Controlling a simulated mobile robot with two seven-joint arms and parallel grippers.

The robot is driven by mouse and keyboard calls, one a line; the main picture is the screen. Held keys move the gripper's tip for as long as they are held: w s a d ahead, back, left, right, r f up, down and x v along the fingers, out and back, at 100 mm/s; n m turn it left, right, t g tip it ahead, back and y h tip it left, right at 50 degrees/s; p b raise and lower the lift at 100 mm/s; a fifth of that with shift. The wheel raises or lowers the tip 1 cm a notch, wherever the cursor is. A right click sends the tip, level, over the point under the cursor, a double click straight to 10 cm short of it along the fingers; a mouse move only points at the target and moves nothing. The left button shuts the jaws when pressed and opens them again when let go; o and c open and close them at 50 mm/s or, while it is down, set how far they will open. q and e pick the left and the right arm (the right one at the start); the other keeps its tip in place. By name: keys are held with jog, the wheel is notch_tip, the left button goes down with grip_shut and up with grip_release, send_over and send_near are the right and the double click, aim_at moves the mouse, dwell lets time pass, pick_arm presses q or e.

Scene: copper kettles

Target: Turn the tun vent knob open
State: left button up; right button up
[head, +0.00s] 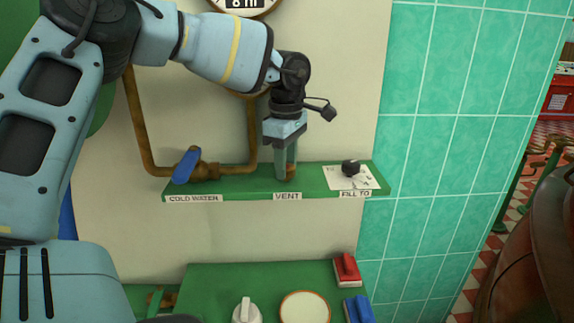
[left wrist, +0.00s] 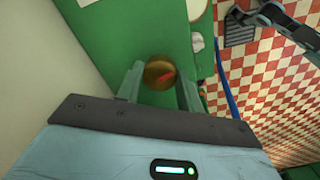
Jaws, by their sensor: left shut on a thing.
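The vent knob (head: 291,173) is a small round brass knob on the green shelf, above the VENT label (head: 287,196). In the head view the fingers hide much of the knob.
On the green shelf (head: 235,188), a blue-handled cold water valve (head: 187,166) on a copper pipe stands left of the knob, and a black dial (head: 350,168) on a white plate stands right. Below is a green panel with a white knob (head: 246,311) and red switch (head: 346,270).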

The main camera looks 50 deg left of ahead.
pick_arm(q)
jog(key=n+b, duration=0.1)
jog(key=n, duration=0.2)
jog(key=shift+n, duration=0.4)
jog(key=n+b, duration=0.1)
jog(key=n, duration=0.3)
jog(key=shift+n, duration=0.4)
jog(key=o, duration=1)
notch_tip(320, 180, up, 4)
jog(key=s+d+r+b, duration=0.1)
jog(key=s+d, duration=0.9)
jog(key=s, duration=0.2)
jog(key=shift+d, duration=0.2)
jog(key=shift+s, duration=0.1)
